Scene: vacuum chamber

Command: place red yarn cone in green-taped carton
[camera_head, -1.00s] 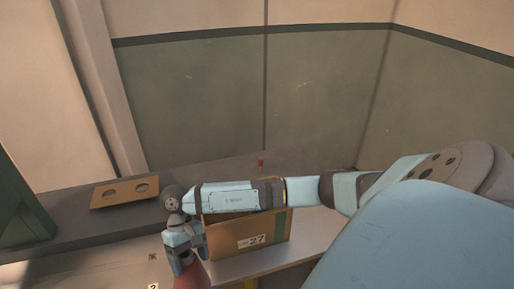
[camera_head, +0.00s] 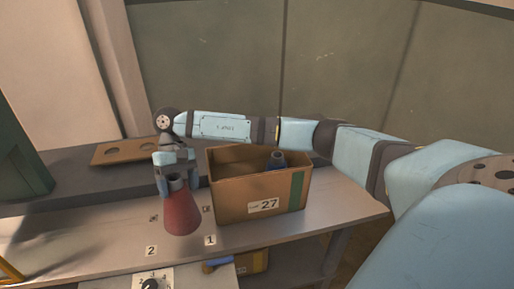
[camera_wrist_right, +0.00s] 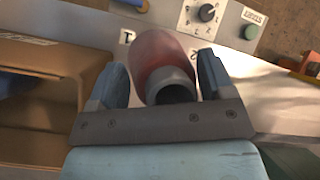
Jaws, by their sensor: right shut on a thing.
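The red yarn cone (camera_head: 181,211) is held upright by its narrow grey top, to the left of the carton. My right gripper (camera_head: 176,184) is shut on it. In the right wrist view the cone (camera_wrist_right: 163,55) sits between the two fingers of the gripper (camera_wrist_right: 160,88). I cannot tell whether its base touches the table. The green-taped carton (camera_head: 235,201) is open at the top, with a green strip on its right side and a label 27. A dark cone top (camera_head: 277,160) shows inside it. My left gripper is not in view.
The grey table (camera_head: 110,243) carries number tags 1 and 2. A control panel with a knob (camera_head: 152,284) is at the front edge. A tan board with holes (camera_head: 124,152) lies on the dark rear ledge. Another box (camera_head: 256,262) sits below the table.

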